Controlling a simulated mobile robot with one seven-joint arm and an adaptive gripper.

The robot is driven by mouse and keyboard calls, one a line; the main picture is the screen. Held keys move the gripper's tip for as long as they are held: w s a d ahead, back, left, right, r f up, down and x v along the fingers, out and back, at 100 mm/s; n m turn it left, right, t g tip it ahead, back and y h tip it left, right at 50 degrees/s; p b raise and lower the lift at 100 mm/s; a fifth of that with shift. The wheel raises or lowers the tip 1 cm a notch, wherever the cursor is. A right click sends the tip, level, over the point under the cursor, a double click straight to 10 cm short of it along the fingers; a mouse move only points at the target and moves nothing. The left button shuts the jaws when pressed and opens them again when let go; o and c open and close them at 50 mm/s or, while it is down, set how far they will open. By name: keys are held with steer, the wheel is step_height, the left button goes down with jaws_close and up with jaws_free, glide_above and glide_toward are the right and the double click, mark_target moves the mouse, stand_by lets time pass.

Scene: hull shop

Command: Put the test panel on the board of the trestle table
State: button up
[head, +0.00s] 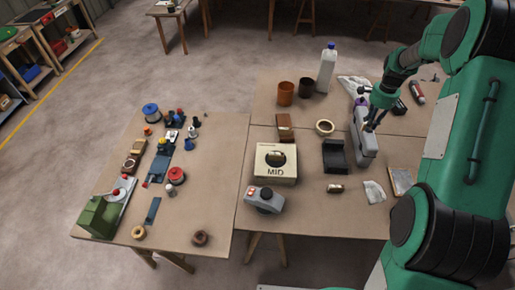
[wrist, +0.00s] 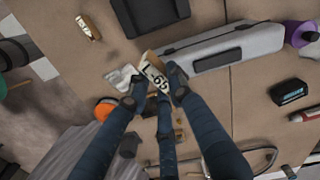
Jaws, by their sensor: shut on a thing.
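My gripper (wrist: 157,84) is shut on a small pale piece with a tan edge and dark characters, which looks like the test panel (wrist: 153,72). In the head view my gripper (head: 370,126) is over the right-hand table beside a long grey case; the held panel cannot be made out there. The grey case also shows just beyond the fingertips in the wrist view (wrist: 225,48). Two trestle-legged tables are near: the right one (head: 309,214) under my gripper, and the left one (head: 215,215). I cannot tell which is the task's trestle table.
The left table holds spools, small parts and a green machine (head: 99,216). Its front right is fairly clear.

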steer(key=a+n, duration=0.7)
steer(key=a, duration=2.5)
steer(key=s+a+n, duration=0.3)
steer(key=s+a, duration=0.2)
steer(key=a, duration=0.8)
steer(key=s+a+n, duration=0.3)
steer(key=s+a, duration=0.3)
steer(key=a, duration=0.6)
steer(key=f, duration=1.8)
steer(key=shift+a+p, duration=0.25)
steer(key=shift+p, duration=0.1)
steer(key=w+a, duration=0.2)
steer(key=w, duration=0.2)
steer(key=w+a+f, duration=0.1)
steer(key=w+a, duration=0.2)
steer(key=w, duration=0.2)
steer(key=w+a, duration=0.3)
steer(key=w, duration=0.2)
steer(key=shift+f, duration=0.2)
steer(key=shift+f+b, duration=0.3)
steer(key=shift+f, duration=1.45)
